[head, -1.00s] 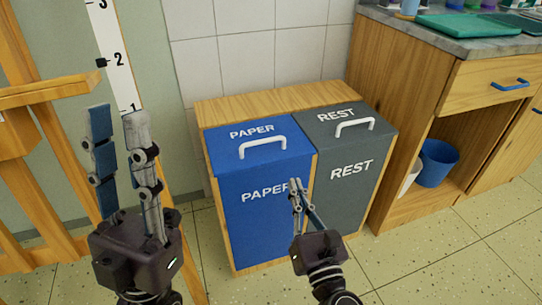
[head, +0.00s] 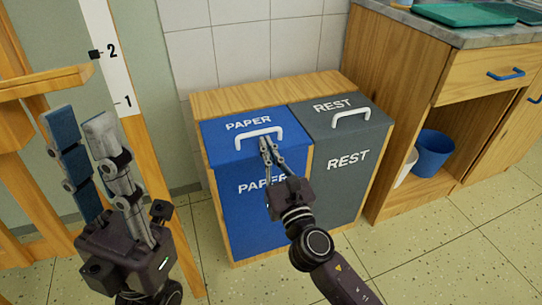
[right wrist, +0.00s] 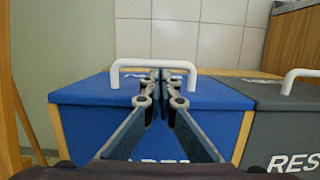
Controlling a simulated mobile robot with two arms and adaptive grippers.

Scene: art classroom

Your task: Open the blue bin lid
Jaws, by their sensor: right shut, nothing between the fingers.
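The blue bin, marked PAPER, has a blue lid (head: 225,147) with a white handle (head: 259,132). The lid is closed; it also shows in the right wrist view (right wrist: 85,92) with its handle (right wrist: 153,63). My right gripper (head: 264,143) is shut and empty, its fingertips at the handle, just below the bar in the picture. In the right wrist view, the fingertips (right wrist: 160,76) overlap the area under the bar; I cannot tell whether they touch it. My left gripper (head: 82,117) is open and empty, off to the left of the bin.
A grey bin marked REST (head: 345,160) with its own white handle stands right beside the blue bin, in one wooden frame. A wooden easel (head: 40,85) is at the left. A wooden cabinet (head: 400,75) with a blue bucket (head: 433,153) is at the right.

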